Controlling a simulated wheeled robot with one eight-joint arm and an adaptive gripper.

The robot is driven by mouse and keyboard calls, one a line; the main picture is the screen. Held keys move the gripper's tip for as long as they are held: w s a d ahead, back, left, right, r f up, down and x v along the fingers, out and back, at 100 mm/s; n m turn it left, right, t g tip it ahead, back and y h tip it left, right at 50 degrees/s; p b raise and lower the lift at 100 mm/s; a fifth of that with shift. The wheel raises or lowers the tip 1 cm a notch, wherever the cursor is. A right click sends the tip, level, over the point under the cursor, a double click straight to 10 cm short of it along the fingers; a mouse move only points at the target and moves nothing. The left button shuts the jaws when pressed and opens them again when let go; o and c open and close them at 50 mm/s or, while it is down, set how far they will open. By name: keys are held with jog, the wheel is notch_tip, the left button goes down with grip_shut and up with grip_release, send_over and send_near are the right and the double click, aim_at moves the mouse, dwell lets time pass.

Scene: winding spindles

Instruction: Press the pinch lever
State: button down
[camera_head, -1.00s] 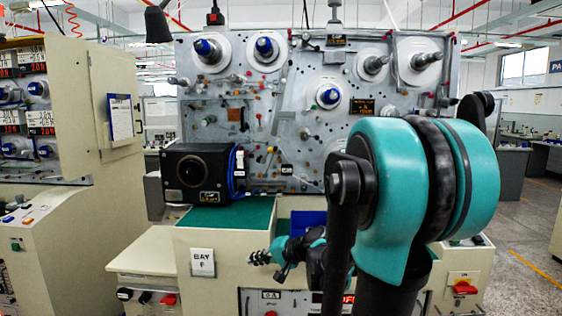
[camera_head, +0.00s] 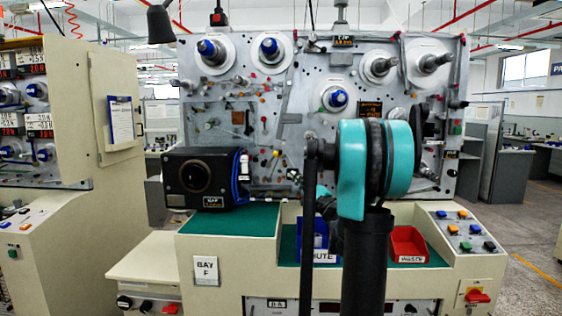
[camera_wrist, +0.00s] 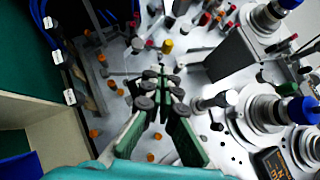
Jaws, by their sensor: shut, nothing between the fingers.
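My gripper (camera_wrist: 160,78) shows in the wrist view with its fingertips close together and nothing between them. It points toward the grey machine panel (camera_wrist: 205,150), among small knobs and levers. A yellow knob (camera_wrist: 167,46) and a red knob (camera_wrist: 204,18) stand beyond the fingertips. A pale lever-like part with a dark end (camera_wrist: 214,100) lies just right of the fingers. I cannot tell which part is the pinch lever, nor whether the fingers touch anything. In the head view my arm hides the gripper in front of the panel's lower part.
Large spindles with blue tips (camera_wrist: 302,110) stick out at the right of the wrist view. A black box (camera_head: 196,177) stands on the green bench top (camera_head: 235,219). A blue bin (camera_head: 320,238) and a red bin (camera_head: 408,246) sit below the panel. Blue cables (camera_wrist: 42,18) lie at upper left.

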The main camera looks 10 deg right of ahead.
jog(key=shift+w+d+r+m+t, duration=0.3)
jog(key=shift+d+m, duration=0.1)
jog(key=shift+d, duration=0.2)
jog(key=shift+w, duration=0.1)
jog(key=x, duration=0.9)
jog(key=shift+w+a, duration=0.2)
jog(key=shift+w, duration=0.2)
